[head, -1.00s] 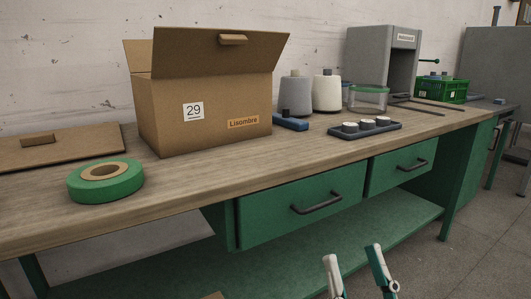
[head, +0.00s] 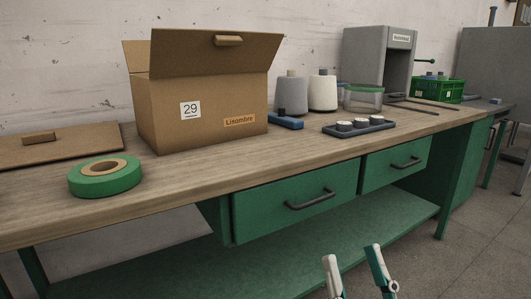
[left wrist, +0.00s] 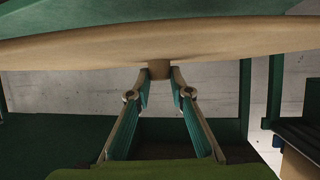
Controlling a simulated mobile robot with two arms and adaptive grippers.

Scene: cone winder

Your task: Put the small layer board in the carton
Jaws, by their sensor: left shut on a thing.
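The carton (head: 200,112) stands on the workbench with its top open, a back flap raised and a label reading 29 on its front. Its inside is hidden from this angle. In the left wrist view, my left gripper (left wrist: 159,80) is shut on the small grip block of a tan board, which I take to be the small layer board (left wrist: 225,43). The board spans the picture, seen nearly edge-on. The head view shows neither the board nor my left gripper. My right gripper (head: 352,256) is open and empty in front of the bench.
Another brown board (head: 75,145) with a block lies left of the carton. A green tape roll (head: 105,178) sits near the bench's front edge. Yarn cones (head: 291,95), a dark tray (head: 358,128) and a green crate (head: 436,90) stand to the right. Bare bench top (head: 175,180) lies before the carton.

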